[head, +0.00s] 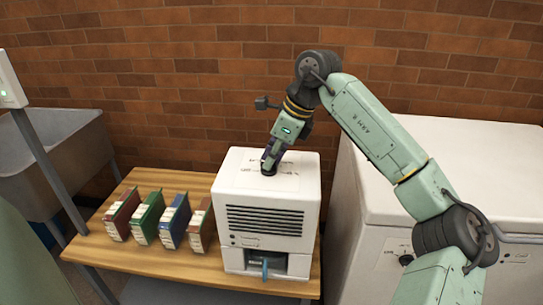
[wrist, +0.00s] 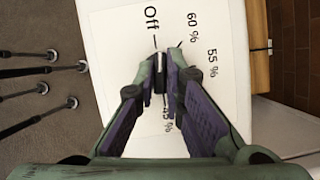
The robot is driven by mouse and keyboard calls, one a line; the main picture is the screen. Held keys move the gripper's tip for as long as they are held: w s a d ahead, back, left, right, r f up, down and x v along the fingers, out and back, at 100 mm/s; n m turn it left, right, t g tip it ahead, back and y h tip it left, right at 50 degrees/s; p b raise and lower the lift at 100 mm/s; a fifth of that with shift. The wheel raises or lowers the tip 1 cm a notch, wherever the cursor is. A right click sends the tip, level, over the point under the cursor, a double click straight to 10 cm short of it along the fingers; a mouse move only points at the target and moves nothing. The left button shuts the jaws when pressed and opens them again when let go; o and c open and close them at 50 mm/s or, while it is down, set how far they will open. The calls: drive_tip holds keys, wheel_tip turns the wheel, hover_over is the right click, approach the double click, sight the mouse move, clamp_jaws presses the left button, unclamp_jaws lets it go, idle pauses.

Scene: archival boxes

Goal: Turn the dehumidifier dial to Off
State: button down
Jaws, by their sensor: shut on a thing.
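The dehumidifier (head: 265,224) is a white box with a dark front grille, standing on a wooden table. Its dial (wrist: 161,66) is a small dark knob on the top face, mostly hidden by my fingers. Printed labels around it read Off, 60 %, 55 % and a partly covered one near 45 %. The Off label (wrist: 151,18) is at the top in the wrist view, with a tick line below it. My gripper (head: 268,166) points down onto the top face and is shut on the dial; its fingers (wrist: 160,78) flank the knob. The dial's exact pointer direction is hard to tell.
Several coloured boxes (head: 174,221) stand in a row on the table (head: 160,263) left of the dehumidifier. A white chest (head: 460,145) with its own small knob (head: 405,260) is close on the right. A grey basin (head: 55,150) is at the left; a brick wall is behind.

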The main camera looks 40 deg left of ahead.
drive_tip(key=shift+a+n+g, duration=0.1)
drive_tip(key=shift+n+g, duration=0.2)
drive_tip(key=shift+n, duration=0.6)
drive_tip(key=shift+p, duration=0.3)
drive_tip(key=c, duration=1.7)
unclamp_jaws()
drive_tip(key=shift+f, duration=0.1)
drive_tip(key=shift+h, duration=0.3)
drive_tip(key=v, duration=1.2)
